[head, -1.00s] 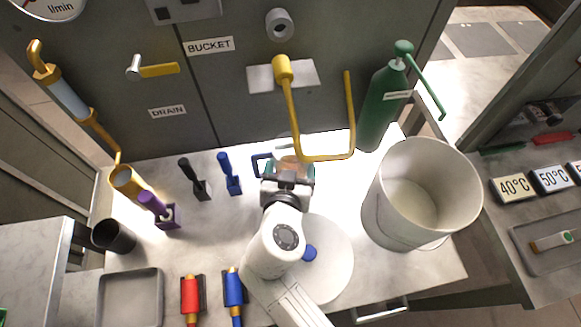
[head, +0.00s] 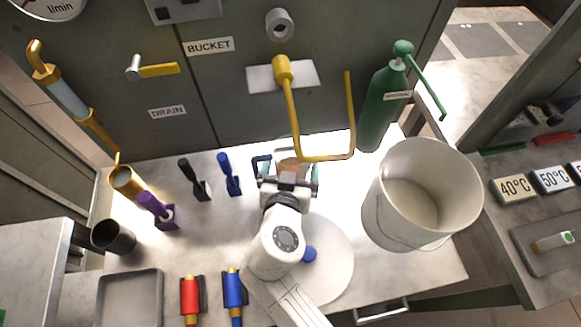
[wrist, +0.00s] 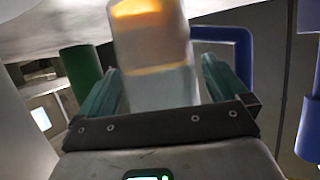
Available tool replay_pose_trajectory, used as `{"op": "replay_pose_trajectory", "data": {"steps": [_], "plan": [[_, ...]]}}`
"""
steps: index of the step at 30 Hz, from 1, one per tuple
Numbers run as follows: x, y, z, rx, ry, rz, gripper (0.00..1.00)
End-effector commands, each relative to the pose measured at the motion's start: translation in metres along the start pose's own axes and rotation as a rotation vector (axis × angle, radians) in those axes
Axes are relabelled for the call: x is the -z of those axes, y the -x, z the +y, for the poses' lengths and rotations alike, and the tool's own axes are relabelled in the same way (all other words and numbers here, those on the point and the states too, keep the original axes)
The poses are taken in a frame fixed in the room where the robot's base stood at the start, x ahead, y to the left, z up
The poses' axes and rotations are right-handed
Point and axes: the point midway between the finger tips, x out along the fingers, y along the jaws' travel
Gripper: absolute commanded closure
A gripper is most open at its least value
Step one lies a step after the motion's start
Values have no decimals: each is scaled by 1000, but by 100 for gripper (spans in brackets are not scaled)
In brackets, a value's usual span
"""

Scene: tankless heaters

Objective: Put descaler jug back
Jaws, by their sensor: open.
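A clear jug with a blue handle and orange-brown contents (head: 291,167), apparently the descaler jug, stands at the back of the bench below the yellow spout. It fills the middle of the wrist view (wrist: 160,60), with its blue handle to the right there. My gripper (head: 288,181) is open, with its teal fingers on either side of the jug's near part. In the wrist view a gap shows between the right finger and the jug; the left finger is very close to it. The gripper hides part of the jug's lower front in the head view.
A green pump bottle (head: 377,118) and a white bucket (head: 376,215) stand to the right. Black (head: 200,188) and blue (head: 233,186) upright handles stand left. A round white plate (head: 335,270) lies near my arm.

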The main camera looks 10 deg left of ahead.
Motion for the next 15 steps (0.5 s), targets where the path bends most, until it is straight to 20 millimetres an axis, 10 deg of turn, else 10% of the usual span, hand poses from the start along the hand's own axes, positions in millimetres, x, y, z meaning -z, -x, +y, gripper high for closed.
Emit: {"op": "replay_pose_trajectory", "data": {"steps": [15], "plan": [[0, 93, 0, 2, -1, 0, 0]]}}
